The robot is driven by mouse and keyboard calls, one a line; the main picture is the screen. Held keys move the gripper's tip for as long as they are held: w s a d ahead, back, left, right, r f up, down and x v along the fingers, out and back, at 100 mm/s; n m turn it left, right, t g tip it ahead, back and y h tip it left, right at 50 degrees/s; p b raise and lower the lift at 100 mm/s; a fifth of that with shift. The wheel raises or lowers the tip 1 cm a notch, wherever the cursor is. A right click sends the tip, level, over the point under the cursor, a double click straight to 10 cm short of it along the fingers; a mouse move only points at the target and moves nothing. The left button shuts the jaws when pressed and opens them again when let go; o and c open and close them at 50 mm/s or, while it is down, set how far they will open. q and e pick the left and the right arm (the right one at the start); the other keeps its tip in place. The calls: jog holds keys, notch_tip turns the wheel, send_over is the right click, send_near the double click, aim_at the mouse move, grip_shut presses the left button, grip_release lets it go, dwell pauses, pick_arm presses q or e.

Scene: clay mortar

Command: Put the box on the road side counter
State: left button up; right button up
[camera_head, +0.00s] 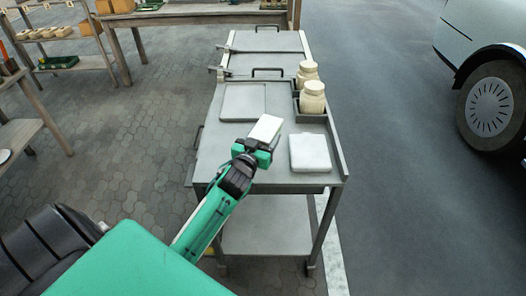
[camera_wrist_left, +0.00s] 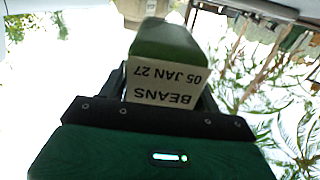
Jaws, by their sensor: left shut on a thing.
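My left gripper (camera_head: 258,146) is shut on a small box (camera_head: 266,127) and holds it over the grey metal counter (camera_head: 213,158) beside the road. The box looks pale in the head view. In the left wrist view the box (camera_wrist_left: 165,82) shows a cream label, upside down, reading "BEANS 05 JAN 27", and a green part beyond it. I cannot tell if the box touches the counter top. My right gripper is not in view.
Two pale jars (camera_head: 312,97) stand in dark trays at the counter's right edge. A white folded-looking item (camera_head: 310,153) lies at the front right. A flat grey board (camera_head: 243,101) lies behind the box. A vehicle wheel (camera_head: 492,108) is at right; wooden shelves (camera_head: 72,47) are at left.

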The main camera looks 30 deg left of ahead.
pick_arm(q)
jog(key=shift+f, duration=2.8)
jog(key=shift+f, duration=0.1)
jog(key=o, duration=1.1)
jog(key=shift+f+b, duration=0.1)
jog(key=shift+b, duration=0.2)
jog(key=shift+o, duration=0.2)
